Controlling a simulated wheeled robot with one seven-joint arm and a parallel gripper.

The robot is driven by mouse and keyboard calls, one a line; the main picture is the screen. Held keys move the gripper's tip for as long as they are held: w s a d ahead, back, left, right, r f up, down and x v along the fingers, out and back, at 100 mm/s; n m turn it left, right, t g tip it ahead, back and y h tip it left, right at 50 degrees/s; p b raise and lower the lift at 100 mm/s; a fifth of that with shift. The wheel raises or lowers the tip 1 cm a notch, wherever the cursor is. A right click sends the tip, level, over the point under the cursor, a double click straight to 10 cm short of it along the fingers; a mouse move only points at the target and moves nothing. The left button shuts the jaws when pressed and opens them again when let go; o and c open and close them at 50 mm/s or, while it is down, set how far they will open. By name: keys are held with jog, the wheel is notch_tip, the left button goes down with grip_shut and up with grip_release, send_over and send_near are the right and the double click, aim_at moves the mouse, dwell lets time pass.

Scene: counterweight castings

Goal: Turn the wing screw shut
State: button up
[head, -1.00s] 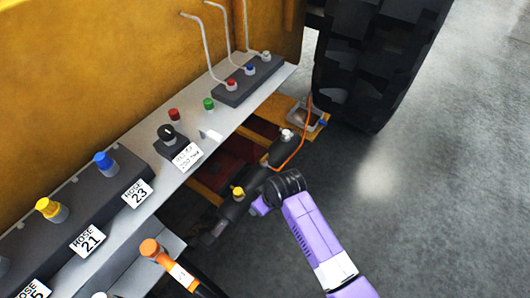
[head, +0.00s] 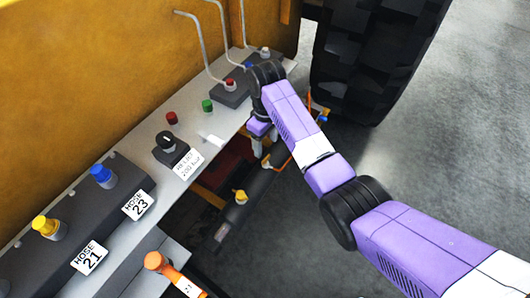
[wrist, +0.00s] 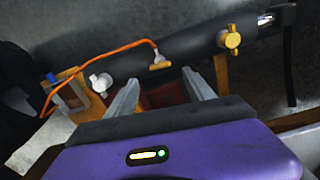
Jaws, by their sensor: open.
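A black cylinder (wrist: 190,48) carries a yellow winged fitting (wrist: 232,39), which looks like a wing screw. In the head view this fitting (head: 240,197) is left of and below my gripper. A second small brass piece (wrist: 159,66) sits on the cylinder where an orange cord ends; I cannot tell which is the wing screw named. A white knob (wrist: 101,82) is on the left. My gripper (wrist: 160,88) is open and empty, its two fingers pointing at the cylinder, below the brass piece in the wrist view. In the head view my gripper (head: 262,142) is partly hidden by my wrist.
A grey ledge (head: 226,126) with hose caps, buttons and a black dial (head: 170,146) runs along the yellow machine. Bent metal rods stand on it, close to my wrist. An orange handle (head: 165,264) is at the bottom. A large tyre (head: 365,60) stands behind; the floor right is clear.

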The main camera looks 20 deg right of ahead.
aim_at(266, 158)
notch_tip(266, 158, down, 7)
jog(key=shift+f, duration=0.1)
dwell(0.3)
grip_shut()
